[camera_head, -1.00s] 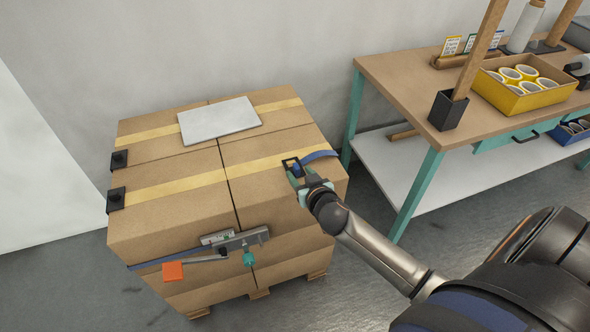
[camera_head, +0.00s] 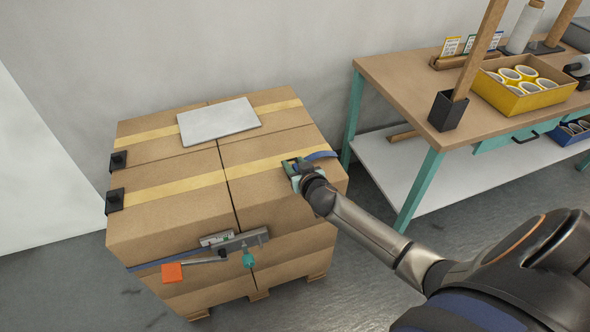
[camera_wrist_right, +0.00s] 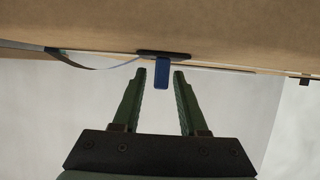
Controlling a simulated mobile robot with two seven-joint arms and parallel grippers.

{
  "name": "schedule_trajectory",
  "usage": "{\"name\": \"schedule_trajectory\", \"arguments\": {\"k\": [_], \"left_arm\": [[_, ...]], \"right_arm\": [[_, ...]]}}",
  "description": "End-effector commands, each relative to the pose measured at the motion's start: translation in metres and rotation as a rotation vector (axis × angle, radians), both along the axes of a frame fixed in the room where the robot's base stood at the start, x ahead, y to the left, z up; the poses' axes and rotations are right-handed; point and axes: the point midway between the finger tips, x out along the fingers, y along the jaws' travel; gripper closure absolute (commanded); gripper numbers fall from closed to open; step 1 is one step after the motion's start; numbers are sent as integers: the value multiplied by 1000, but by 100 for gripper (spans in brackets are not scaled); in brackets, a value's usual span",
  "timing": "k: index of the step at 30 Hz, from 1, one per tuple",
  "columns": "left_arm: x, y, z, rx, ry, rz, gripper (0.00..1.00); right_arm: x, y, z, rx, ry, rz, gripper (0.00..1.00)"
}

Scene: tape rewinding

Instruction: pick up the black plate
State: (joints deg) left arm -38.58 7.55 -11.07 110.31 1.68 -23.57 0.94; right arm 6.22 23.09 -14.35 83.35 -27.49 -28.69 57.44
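The black plate (camera_wrist_right: 150,55) shows in the right wrist view as a thin dark strip on the cardboard, with a blue tab (camera_wrist_right: 161,75) projecting from it. My right gripper (camera_wrist_right: 159,80) is open, its two green fingers on either side of the tab, with a gap to each finger. In the head view my right gripper (camera_head: 291,166) is over the right part of the box stack and mostly hides the plate. My left gripper is not in view.
The cardboard box stack (camera_head: 180,215) carries a grey flat panel (camera_head: 218,120), a blue strap (camera_head: 320,155), two black corner pieces (camera_head: 115,200) and a metal tensioner (camera_head: 240,240) with an orange end. A workbench (camera_head: 400,75) with a yellow bin (camera_head: 510,103) stands right.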

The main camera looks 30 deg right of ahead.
Motion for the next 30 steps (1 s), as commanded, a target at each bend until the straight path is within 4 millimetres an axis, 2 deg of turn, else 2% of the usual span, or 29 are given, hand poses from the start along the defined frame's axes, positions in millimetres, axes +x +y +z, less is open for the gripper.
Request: {"name": "schedule_trajectory", "arguments": {"k": [1, 11, 30], "left_arm": [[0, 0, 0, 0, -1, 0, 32], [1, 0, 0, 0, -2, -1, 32], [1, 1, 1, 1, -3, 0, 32]], "right_arm": [[0, 0, 0, 0, 0, 0, 64], [0, 0, 0, 0, 0, 0, 100], [0, 0, 3, 0, -1, 0, 100]]}}
